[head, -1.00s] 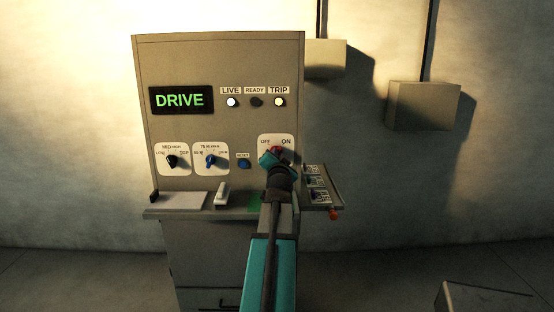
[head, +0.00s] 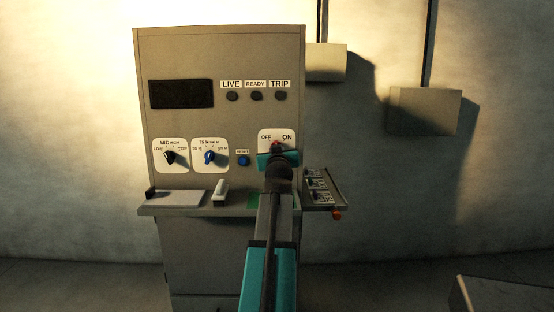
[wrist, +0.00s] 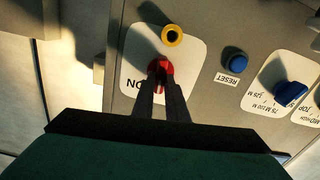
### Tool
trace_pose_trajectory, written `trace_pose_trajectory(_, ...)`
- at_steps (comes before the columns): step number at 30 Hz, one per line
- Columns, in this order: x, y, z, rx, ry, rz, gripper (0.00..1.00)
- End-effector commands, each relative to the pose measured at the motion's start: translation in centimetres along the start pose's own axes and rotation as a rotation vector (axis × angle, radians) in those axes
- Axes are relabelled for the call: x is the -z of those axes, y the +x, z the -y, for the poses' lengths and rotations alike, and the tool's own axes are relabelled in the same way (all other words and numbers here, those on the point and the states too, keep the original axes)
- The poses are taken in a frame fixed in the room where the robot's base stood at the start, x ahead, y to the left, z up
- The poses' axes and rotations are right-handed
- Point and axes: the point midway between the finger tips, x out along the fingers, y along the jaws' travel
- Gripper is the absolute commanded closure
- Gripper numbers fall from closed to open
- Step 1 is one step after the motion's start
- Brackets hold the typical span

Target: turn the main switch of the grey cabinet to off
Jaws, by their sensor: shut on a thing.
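The grey cabinet (head: 225,60) stands against the wall. Its main switch is a red knob (head: 275,144) on a white plate marked OFF at left and ON at right, at the panel's lower right. My gripper (head: 277,158) reaches it from the front and hides most of the knob. In the wrist view, the picture is upside down and both dark fingers of my gripper (wrist: 160,80) are closed on the red knob (wrist: 161,66). Exactly where the knob points is hard to tell. The display (head: 181,94) and the LIVE, READY and TRIP lamps are dark.
A blue RESET button (head: 243,160), a blue selector (head: 209,157) and a black selector (head: 170,158) lie left of the switch. A shelf (head: 185,210) juts out below. A yellow ring (wrist: 172,34) sits close to the knob. A side panel (head: 322,187) holds small switches.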

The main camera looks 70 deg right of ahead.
Motion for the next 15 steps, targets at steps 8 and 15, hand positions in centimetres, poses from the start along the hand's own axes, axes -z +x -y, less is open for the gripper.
trace_pose_trajectory(8, -0.52, 0.04, 0.13, 0.0, -0.264, 0.003, 1.0)
trace_pose_trajectory(15, -0.48, 0.01, 0.23, 0.001, -0.474, 0.004, 1.0)
